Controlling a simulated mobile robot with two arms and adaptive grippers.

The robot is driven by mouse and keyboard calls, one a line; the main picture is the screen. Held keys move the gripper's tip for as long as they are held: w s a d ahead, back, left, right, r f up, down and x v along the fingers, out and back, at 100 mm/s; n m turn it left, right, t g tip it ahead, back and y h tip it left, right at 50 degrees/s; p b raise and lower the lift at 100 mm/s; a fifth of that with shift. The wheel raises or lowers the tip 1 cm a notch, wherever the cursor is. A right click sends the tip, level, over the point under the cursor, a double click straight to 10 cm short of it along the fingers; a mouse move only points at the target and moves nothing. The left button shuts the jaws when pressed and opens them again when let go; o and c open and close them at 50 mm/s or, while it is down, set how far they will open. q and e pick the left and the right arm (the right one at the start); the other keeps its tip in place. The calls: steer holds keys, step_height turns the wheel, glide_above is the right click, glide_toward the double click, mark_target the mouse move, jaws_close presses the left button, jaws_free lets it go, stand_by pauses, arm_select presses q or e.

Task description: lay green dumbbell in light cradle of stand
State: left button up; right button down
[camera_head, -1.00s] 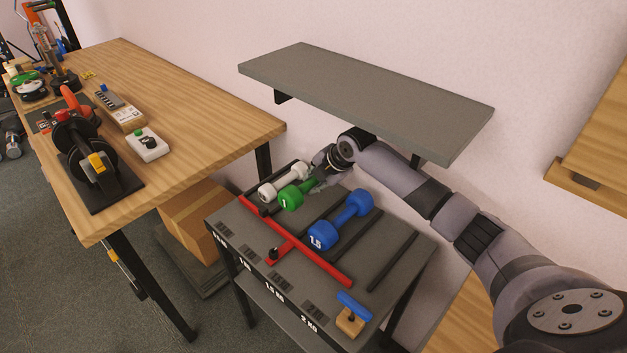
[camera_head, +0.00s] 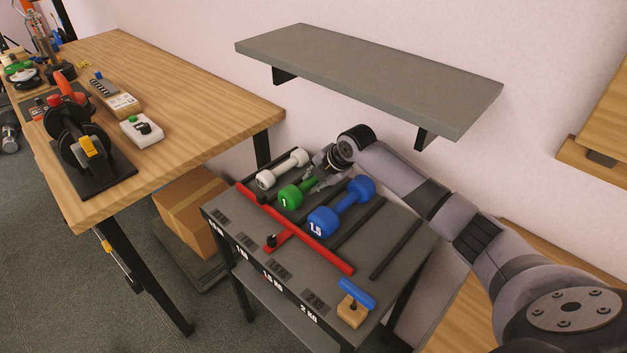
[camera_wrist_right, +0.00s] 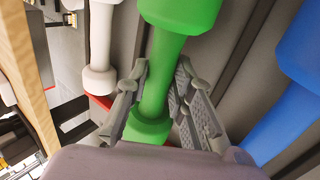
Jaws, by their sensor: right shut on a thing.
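The green dumbbell (camera_head: 289,197), marked 1, is at the stand (camera_head: 385,285), between the white dumbbell (camera_head: 266,180) and the blue dumbbell (camera_head: 323,221). My right gripper (camera_head: 312,184) is shut on its handle; in the wrist view a finger lies on each side of the green handle (camera_wrist_right: 160,75). The dumbbell's near end shows close to the black rails of its slot; whether it touches the stand I cannot tell. The gripper hides its far end in the head view. My left gripper is not in view.
A red bar (camera_head: 325,255) crosses the stand's front, with weight labels before it. A grey shelf (camera_head: 370,80) hangs above the stand. A wooden table (camera_head: 190,120) stands at left.

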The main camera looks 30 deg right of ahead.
steer(key=shift+f, duration=0.3)
stand_by(0.6)
steer(key=c, duration=1.4)
jaws_free()
steer(key=shift+f, duration=0.1)
steer(key=shift+o, duration=0.4)
steer(key=shift+s+f, duration=0.15)
steer(key=v, duration=1.2)
